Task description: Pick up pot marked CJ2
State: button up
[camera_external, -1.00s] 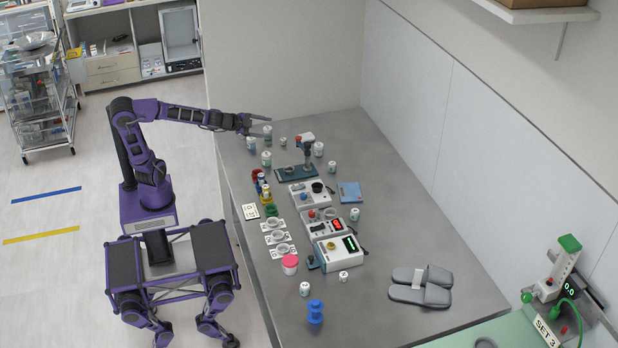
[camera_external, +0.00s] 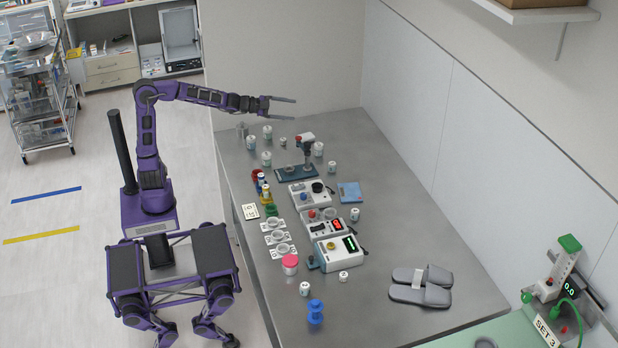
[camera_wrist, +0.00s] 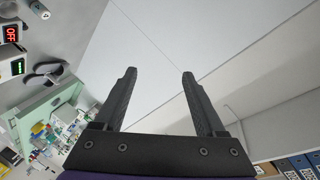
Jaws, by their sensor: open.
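Several small white pots with dark lettering stand on the grey table, among them one at the back left (camera_external: 267,132), one below it (camera_external: 266,158), one at the back middle (camera_external: 318,149), one by the right machine (camera_external: 354,214) and one at the front (camera_external: 304,288). The lettering is too small to read, so I cannot tell which is CJ2. My gripper (camera_external: 283,106) is open and empty, raised above the far end of the table. In the wrist view my gripper (camera_wrist: 160,82) has its two fingers wide apart, with only wall panels between them.
White machines (camera_external: 340,252) and a dark stand (camera_external: 297,172) fill the table's middle. A blue booklet (camera_external: 350,192), a pink-lidded jar (camera_external: 289,265), a blue object (camera_external: 315,312) and grey slippers (camera_external: 421,287) lie around them. The table's right side is mostly clear.

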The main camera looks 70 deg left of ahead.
jog(key=w+a+f+n+g+y+b, duration=0.1)
jog(key=a+f+n+y, duration=0.15)
jog(key=a, duration=0.85)
jog(key=w+a+f+n+g+y, duration=0.15)
jog(key=a+f+n, duration=0.25)
jog(key=a, duration=0.7)
jog(key=a+f+n+g+h+b, duration=0.15)
jog(key=a+f, duration=0.45)
jog(key=f, duration=0.6)
jog(key=t+h, duration=0.1)
jog(key=h, duration=0.5)
send_near(319, 150)
jog(key=shift+m+y, duration=0.3)
jog(key=shift+y, duration=0.05)
jog(key=w, duration=0.2)
jog(key=w+d+f, duration=0.1)
jog(key=w, duration=0.1)
jog(key=w+f, duration=0.1)
jog(key=w, duration=0.1)
jog(key=shift+w+d+p, duration=0.25)
jog(key=shift+w+p, duration=0.05)
jog(key=shift+w, duration=0.1)
jog(key=shift+r, duration=0.1)
jog(key=c, duration=1.1)
